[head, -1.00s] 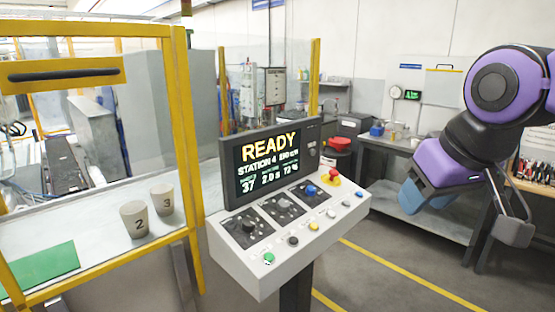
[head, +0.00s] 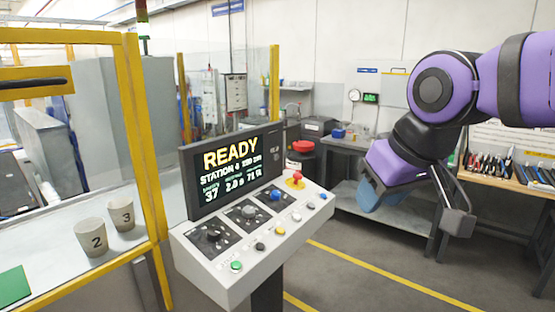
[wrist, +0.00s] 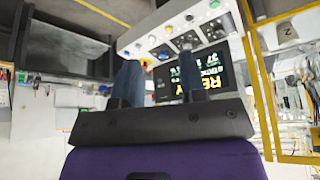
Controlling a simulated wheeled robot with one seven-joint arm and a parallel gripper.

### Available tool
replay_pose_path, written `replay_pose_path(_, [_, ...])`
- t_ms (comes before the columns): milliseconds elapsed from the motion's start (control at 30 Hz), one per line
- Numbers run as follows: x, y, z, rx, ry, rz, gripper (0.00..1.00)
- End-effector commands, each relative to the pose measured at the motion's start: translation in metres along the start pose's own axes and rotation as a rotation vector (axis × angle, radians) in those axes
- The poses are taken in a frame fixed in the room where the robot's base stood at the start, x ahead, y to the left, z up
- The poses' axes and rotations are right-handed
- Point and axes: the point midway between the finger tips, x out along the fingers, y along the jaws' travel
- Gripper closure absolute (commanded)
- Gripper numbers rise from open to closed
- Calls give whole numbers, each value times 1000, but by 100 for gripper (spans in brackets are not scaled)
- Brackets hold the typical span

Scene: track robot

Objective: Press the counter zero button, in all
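The control console (head: 215,280) has a sloped white panel and a screen (head: 232,170) reading READY, STATION 4, with 37 below. Along its front edge are small buttons: green (head: 236,266), black (head: 260,246), yellow (head: 279,230), white (head: 296,217) and blue (head: 310,205). Their labels are too small to read, so I cannot tell which one is counter zero. My gripper (head: 372,197) hangs right of the console, apart from it. In the wrist view its two blue fingers (wrist: 157,68) stand apart with nothing between them; the console appears upside down beyond them.
A yellow-framed guard (head: 148,150) with cups numbered 2 (head: 92,238) and 3 (head: 122,215) stands left. Benches stand behind and right. Open floor lies right of the console.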

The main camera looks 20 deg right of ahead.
Motion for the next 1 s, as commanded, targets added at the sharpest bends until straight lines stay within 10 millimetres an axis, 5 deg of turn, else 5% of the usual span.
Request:
replay_pose_path(33, [0,0,0,0,0,0,74])
replay_pose_path(167, [0,0,0,0,0,0,100])
replay_pose_path(1000, [0,0,0,0,0,0,100])
